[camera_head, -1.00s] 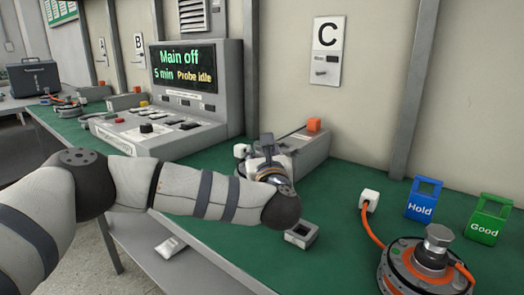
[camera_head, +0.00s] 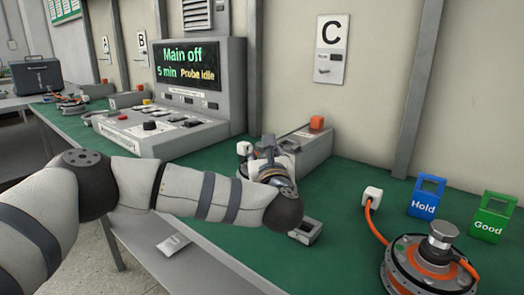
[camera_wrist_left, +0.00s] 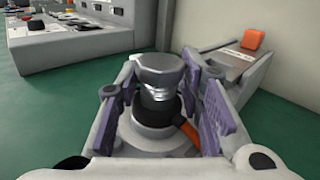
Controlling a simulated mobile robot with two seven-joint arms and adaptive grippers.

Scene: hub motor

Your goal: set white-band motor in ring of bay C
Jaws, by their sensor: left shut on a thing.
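My left gripper (camera_head: 268,165) is at the bay C station, in front of a grey box, mostly hidden behind my wrist in the head view. In the wrist view its purple-padded fingers (camera_wrist_left: 165,105) are shut on a motor's shaft (camera_wrist_left: 160,80), which has a metal hex top and black collar. The motor's pale body (camera_wrist_left: 150,135) shows below, with an orange cable leaving to the right. Its band colour and the ring beneath it are hidden. The bay C sign (camera_head: 330,48) is on the wall. My right gripper is not in view.
Another motor (camera_head: 430,268) with orange parts stands at the right, cabled to a white plug (camera_head: 371,196). Blue Hold (camera_head: 425,199) and green Good (camera_head: 490,222) tags stand behind it. The grey box with an orange button (camera_head: 316,122), a small grey holder (camera_head: 305,232) and the console (camera_head: 185,110) are nearby.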

